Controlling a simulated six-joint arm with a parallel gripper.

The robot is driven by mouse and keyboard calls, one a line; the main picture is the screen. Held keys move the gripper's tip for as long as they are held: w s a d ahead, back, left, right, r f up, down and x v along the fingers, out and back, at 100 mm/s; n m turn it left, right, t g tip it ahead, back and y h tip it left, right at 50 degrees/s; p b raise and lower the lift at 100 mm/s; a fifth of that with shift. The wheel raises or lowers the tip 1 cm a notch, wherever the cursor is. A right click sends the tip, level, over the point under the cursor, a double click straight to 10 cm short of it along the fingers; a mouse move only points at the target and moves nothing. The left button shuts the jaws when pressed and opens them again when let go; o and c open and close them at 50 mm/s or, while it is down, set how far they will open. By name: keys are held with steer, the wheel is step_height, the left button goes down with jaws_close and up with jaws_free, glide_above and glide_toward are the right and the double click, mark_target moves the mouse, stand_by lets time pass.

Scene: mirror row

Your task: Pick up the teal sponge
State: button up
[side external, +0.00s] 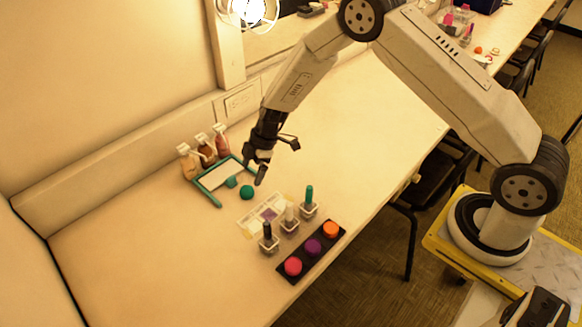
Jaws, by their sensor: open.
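The teal sponge (247,192) is a small round piece on the table, just in front of a teal-framed mirror (209,193). A smaller teal patch shows in the mirror glass and looks like the sponge's reflection. My gripper (256,173) is open and empty, pointing down. In the picture its fingertips are just above and slightly right of the sponge. They appear apart from it, but I cannot tell the exact height.
A palette (264,211), small bottles in clear holders (289,223) and a black tray (324,251) with red, purple and orange rounds lie in front. The table's left is clear.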

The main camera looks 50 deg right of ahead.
mark_target(246, 188)
steer(key=shift+a+f, duration=0.25)
steer(key=shift+f, duration=0.4)
steer(key=shift+x, duration=2.6)
steer(key=c, duration=1.3)
steer(key=shift+r, duration=0.2)
